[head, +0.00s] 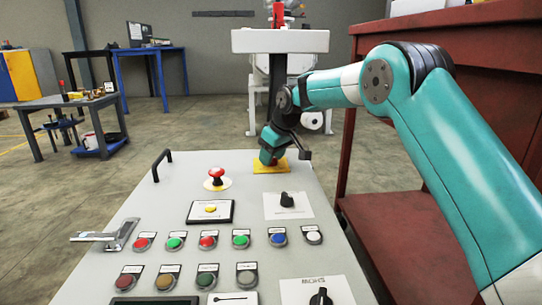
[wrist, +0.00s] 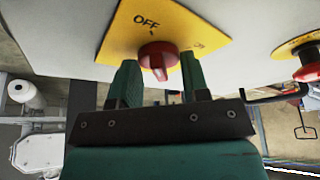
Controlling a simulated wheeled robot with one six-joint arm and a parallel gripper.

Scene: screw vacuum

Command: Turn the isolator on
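The isolator is a red rotary knob (wrist: 158,56) on a yellow plate (wrist: 205,20) marked OFF. In the head view the yellow plate (head: 284,166) lies at the far end of the grey panel, with the knob mostly hidden by my gripper (head: 271,156). In the wrist view my gripper (wrist: 159,62) has its two green fingers apart, one on each side of the knob. Gaps show between the fingers and the knob, so it is not clamped. The smaller label to the right of the knob is too small to read.
A red mushroom button (head: 216,174) stands left of the isolator, with a black handle (head: 161,164) beyond it. A black selector (head: 287,199) sits in front. Several push buttons and a metal lever (head: 110,235) lie nearer. A red cabinet (head: 480,85) stands at the right.

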